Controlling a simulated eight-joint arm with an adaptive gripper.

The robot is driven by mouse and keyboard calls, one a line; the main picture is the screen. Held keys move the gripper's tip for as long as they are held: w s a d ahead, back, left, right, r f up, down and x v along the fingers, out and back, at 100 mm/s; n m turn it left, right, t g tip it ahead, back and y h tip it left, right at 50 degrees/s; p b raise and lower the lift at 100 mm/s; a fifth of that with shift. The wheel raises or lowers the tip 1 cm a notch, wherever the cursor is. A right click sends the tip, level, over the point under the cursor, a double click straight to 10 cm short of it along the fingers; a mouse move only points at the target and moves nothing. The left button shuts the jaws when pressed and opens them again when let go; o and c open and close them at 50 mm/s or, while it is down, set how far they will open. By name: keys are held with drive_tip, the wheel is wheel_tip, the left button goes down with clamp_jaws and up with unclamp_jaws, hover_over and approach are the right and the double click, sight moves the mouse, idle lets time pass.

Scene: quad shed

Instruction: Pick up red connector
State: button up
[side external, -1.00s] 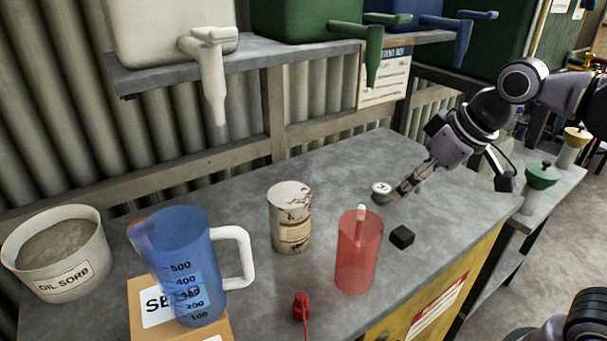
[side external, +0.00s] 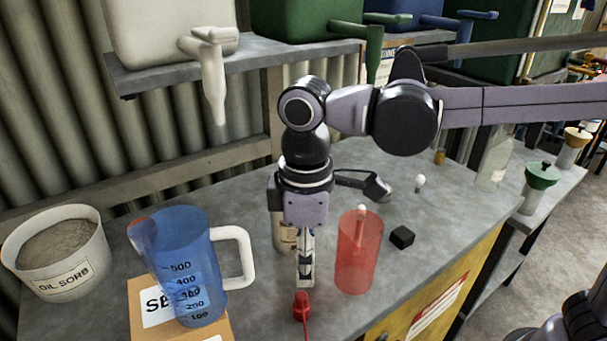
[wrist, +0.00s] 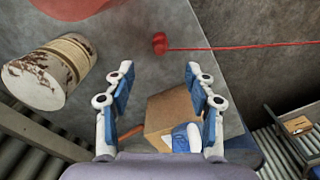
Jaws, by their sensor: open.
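The red connector (side external: 301,306) lies on the grey bench near its front edge, with a thin red cord running from it. In the wrist view the connector (wrist: 160,43) sits just beyond the fingertips, roughly centred between them, and its cord runs right. My gripper (side external: 305,282) points down just above and behind the connector in the side view. In the wrist view my gripper (wrist: 160,70) has its two fingers spread, with nothing between the tips.
A translucent red cup (side external: 357,255) stands close right of my gripper. A rusty can (wrist: 50,72) is behind it, mostly hidden in the side view. A blue jug (side external: 185,265) on a cardboard box (side external: 143,318) stands left. A black block (side external: 402,237) lies right of the cup.

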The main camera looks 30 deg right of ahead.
sight(301, 296)
wheel_tip(301, 296, down, 7)
drive_tip(key=shift+r, duration=0.2)
drive_tip(key=shift+w+a+f, duration=0.1)
drive_tip(key=shift+a+f, duration=0.05)
drive_tip(key=shift+f, duration=1.2)
drive_tip(key=shift+w+a+f, duration=0.1)
drive_tip(key=shift+a+f, duration=0.05)
drive_tip(key=shift+f, duration=1.15)
drive_tip(key=shift+c, duration=0.3)
drive_tip(key=c, duration=1.1)
